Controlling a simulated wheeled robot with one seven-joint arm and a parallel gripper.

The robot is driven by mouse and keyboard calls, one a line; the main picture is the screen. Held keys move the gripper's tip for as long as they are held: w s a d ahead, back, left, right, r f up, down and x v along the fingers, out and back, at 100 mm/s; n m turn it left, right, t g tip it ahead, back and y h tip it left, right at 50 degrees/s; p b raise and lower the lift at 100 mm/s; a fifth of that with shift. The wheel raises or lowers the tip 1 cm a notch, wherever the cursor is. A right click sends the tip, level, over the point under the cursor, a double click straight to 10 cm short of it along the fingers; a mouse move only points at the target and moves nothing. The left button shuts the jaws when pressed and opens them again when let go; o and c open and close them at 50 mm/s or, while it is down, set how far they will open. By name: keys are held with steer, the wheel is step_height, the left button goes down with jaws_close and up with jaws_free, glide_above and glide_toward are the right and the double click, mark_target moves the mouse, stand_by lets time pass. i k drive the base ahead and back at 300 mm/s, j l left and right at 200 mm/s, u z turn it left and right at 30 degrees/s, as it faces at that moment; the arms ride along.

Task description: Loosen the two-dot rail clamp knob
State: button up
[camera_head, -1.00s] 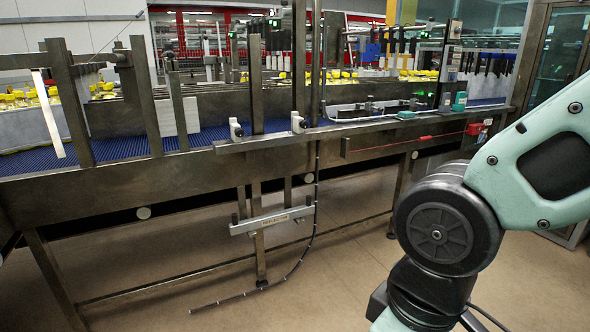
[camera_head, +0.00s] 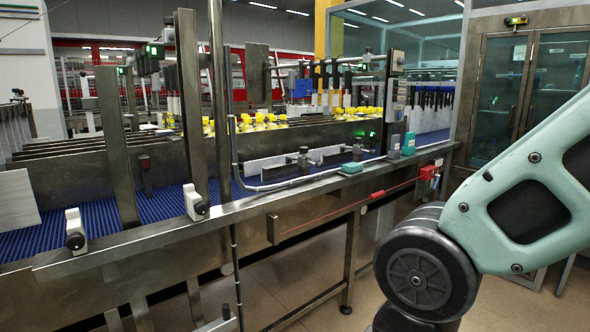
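Two white rail clamps with dark round knobs sit on the near edge of the conveyor's steel rail (camera_head: 135,244). The left clamp (camera_head: 74,225) is at the lower left of the head view, and the right clamp (camera_head: 191,198) is beside a steel post. Dot marks on either knob are too small to make out, so I cannot tell which is the two-dot one. Two smaller dark clamp-like parts (camera_head: 303,157) and (camera_head: 357,148) are farther along the conveyor. My gripper is out of view; only upper links of my arm show at the right, apart from the rail.
Steel posts (camera_head: 116,150) rise behind the clamps. A red pull cord with a red handle (camera_head: 378,194) runs along the conveyor's front to a red box (camera_head: 428,173). A teal block (camera_head: 352,168) lies on the ledge. Floor (camera_head: 280,292) shows bare below the conveyor.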

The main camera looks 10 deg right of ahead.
mark_target(304, 150)
steer(key=i+l, duration=0.2)
steer(key=i, duration=0.2)
steer(key=i+l+u, duration=0.1)
steer(key=i, duration=0.3)
steer(key=i+l, duration=0.25)
steer(key=i+u, duration=0.05)
steer(key=i, duration=0.05)
